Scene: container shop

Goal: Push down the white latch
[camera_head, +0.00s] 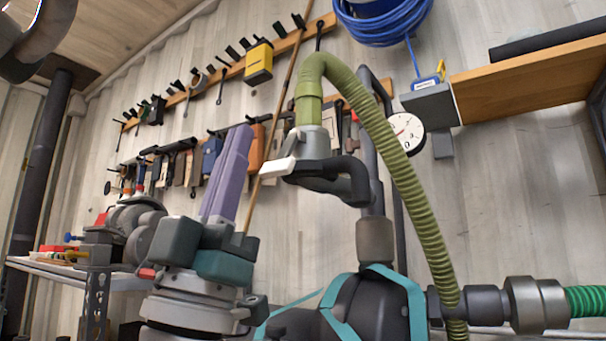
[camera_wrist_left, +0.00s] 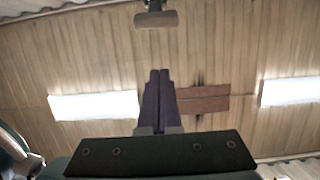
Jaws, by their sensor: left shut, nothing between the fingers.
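The white latch (camera_head: 278,166) is a short pale lever sticking out to the left of a grey metal fitting (camera_head: 311,145). The fitting sits at the lower end of the bent green hose (camera_head: 309,88), above a dark curved handle. My left gripper (camera_head: 241,130) points upward with its two purple fingers together and empty. In the head view its fingers are just left of the latch, with a visible gap in the picture; the depth between them is unclear. The fingers also show in the left wrist view (camera_wrist_left: 160,72), against the ceiling. The latch cannot be made out there. My right gripper is not in view.
Tool racks (camera_head: 228,74) line the wall behind. A wooden shelf (camera_head: 530,80) juts out at the upper right. A cluttered bench (camera_head: 75,270) stands at the left.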

